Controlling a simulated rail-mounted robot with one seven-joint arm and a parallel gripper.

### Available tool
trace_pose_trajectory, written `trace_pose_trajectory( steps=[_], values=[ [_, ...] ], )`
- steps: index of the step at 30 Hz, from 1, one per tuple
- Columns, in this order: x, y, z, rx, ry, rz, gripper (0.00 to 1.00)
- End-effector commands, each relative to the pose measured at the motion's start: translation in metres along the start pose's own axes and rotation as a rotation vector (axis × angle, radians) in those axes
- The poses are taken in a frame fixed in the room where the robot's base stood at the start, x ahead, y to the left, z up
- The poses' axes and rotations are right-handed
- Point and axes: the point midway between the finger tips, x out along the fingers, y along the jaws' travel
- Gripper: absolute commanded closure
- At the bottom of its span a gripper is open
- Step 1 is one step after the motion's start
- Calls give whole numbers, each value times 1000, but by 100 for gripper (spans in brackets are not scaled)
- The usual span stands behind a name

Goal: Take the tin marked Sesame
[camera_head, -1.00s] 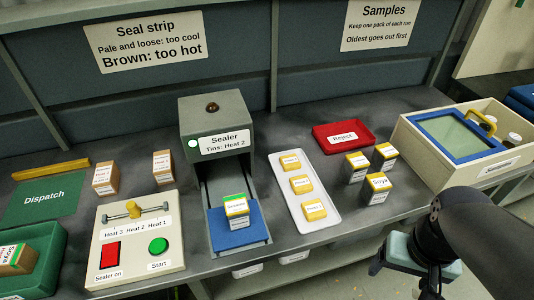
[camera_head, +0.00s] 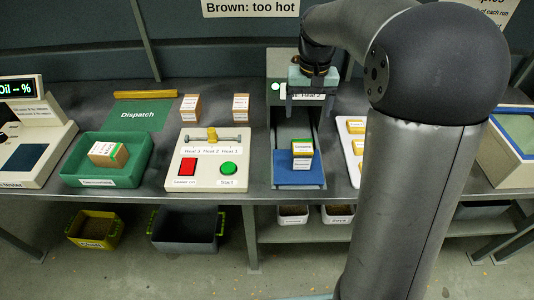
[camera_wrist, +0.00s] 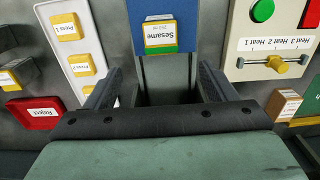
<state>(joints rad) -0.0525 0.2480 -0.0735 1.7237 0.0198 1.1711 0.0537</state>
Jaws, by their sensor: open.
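The tin marked Sesame (camera_wrist: 160,34) stands in the wrist view on the blue plate (camera_wrist: 182,14), its label upside down there. In the head view the tin (camera_head: 302,154) is upright on the blue plate (camera_head: 299,179) at the front of the sealer's slide, with yellow and green bands. My gripper (camera_head: 306,112) is open and empty, above and behind the tin, in front of the sealer body. In the wrist view its two fingers (camera_wrist: 158,82) point towards the tin, one on each side of its line, apart from it.
The control box (camera_head: 208,158) with red and green buttons stands left of the slide. A white tray (camera_wrist: 77,55) with several yellow packs lies on the other side. The red Reject tray (camera_wrist: 36,112) and the green crate (camera_head: 105,173) are farther off.

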Motion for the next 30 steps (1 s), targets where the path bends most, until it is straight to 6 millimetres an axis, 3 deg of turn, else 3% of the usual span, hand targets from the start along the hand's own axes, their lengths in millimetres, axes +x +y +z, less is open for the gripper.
trace_pose_trajectory(
  steps=[15, 25, 30],
  values=[
    [99, 0, 0, 2, -4, 1, 22],
    [127, -1, 0, 1, -3, 0, 22],
    [153, -4, 1, 1, -4, 1, 22]
  ],
)
